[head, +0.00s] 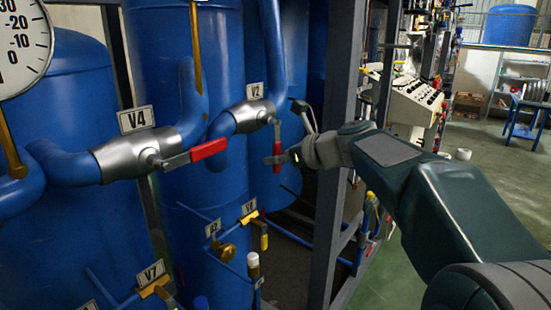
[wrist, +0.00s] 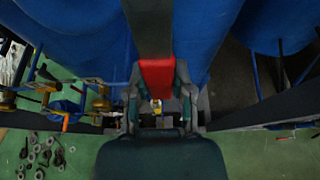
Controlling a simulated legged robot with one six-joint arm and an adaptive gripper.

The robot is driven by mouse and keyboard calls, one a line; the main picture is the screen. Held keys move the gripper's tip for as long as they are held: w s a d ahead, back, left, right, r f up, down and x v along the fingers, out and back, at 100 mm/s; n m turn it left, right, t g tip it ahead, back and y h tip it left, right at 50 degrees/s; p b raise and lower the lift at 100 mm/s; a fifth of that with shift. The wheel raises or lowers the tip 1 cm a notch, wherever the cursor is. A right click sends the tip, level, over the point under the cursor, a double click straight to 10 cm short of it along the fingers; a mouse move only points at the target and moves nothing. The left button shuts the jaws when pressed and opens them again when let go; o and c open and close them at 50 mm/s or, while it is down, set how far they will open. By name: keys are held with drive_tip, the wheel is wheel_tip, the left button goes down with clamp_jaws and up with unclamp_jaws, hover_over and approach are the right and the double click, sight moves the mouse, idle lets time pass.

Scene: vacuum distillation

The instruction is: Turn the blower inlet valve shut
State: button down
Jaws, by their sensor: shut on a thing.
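A silver valve tagged V2 (head: 258,113) sits on a blue pipe in the head view. Its lever hangs down and ends in a red grip (head: 277,149). My gripper (head: 280,158) reaches this grip from the right. In the wrist view the red grip (wrist: 157,75) lies between the two fingers of my gripper (wrist: 158,82), which is shut on it. No label in view reads blower inlet. The fingers partly hide the red grip in the head view.
A larger valve tagged V4 (head: 128,155) with a red lever (head: 208,149) is left of V2. A grey frame post (head: 335,180) stands close beside my gripper. Small brass valves (head: 228,252) and thin pipes are below. Open green floor lies at the right.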

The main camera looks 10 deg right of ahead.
drive_tip(key=shift+c, duration=2.4)
unclamp_jaws()
drive_tip(key=shift+f, duration=0.35)
drive_tip(key=shift+s+r, duration=0.1)
drive_tip(key=shift+r, duration=0.1)
drive_tip(key=shift+s+d, duration=0.1)
drive_tip(key=shift+d, duration=0.05)
drive_tip(key=v, duration=1.1)
drive_tip(key=shift+d, duration=0.25)
drive_tip(key=shift+s+r, duration=0.1)
drive_tip(key=shift+r, duration=0.05)
